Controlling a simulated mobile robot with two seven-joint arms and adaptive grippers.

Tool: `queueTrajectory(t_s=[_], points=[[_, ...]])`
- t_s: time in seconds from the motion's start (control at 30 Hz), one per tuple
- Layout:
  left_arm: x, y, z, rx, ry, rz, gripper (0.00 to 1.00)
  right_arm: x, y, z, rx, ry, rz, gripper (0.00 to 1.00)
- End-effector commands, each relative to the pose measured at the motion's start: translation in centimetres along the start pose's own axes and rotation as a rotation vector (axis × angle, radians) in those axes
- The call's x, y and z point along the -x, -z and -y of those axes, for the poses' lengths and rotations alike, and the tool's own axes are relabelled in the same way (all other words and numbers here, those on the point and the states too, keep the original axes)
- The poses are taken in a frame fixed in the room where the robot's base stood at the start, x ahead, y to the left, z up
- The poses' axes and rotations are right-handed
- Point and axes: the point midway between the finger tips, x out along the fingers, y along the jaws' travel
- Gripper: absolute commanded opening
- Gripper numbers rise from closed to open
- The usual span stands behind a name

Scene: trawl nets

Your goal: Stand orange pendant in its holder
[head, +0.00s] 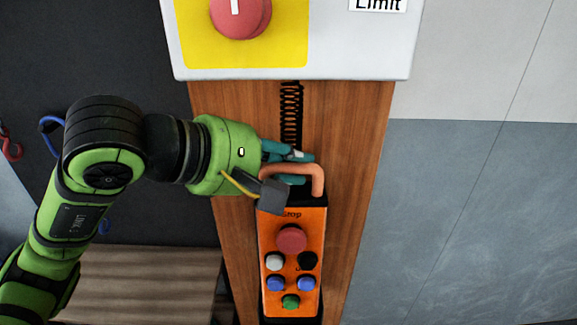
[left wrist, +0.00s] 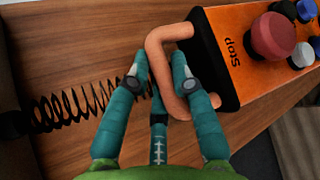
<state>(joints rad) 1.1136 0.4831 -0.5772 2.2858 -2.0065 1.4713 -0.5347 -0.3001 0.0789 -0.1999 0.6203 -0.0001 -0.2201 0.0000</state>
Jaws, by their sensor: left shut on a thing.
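The orange pendant (head: 291,258) is upright in front of the wooden post, with a red stop button, several smaller buttons and a salmon-coloured handle (head: 318,180) on top. My left gripper (head: 300,158), with teal fingers, is shut on the handle. In the left wrist view, the fingers (left wrist: 161,80) lie on either side of the handle bar (left wrist: 155,48), and the pendant's orange face (left wrist: 230,50) reaches to the upper right. Black shows at the pendant's lower end at the picture edge; I cannot tell whether it is the holder. My right gripper is out of view.
A black coiled cable (head: 291,115) runs down the wooden post (head: 355,130) behind the gripper. A white and yellow box (head: 340,45) with a large red button sits above. Grey wall panels lie to the right. A wooden slatted surface (head: 140,285) is at lower left.

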Motion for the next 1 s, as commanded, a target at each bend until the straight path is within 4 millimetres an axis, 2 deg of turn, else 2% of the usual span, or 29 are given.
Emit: queueTrajectory(t_s=[0.23, 0.3, 1.0], points=[[-0.8, 0.9, -1.1, 0.002, -0.004, 0.002, 0.00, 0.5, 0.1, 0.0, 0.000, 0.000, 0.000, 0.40], [-1.2, 1.2, -0.4, -0.001, -0.005, 0.003, 0.00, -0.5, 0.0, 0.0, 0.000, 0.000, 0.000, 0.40], [-2.8, 2.9, 2.9, -0.002, -0.006, 0.002, 0.00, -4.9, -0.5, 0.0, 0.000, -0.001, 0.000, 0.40]])
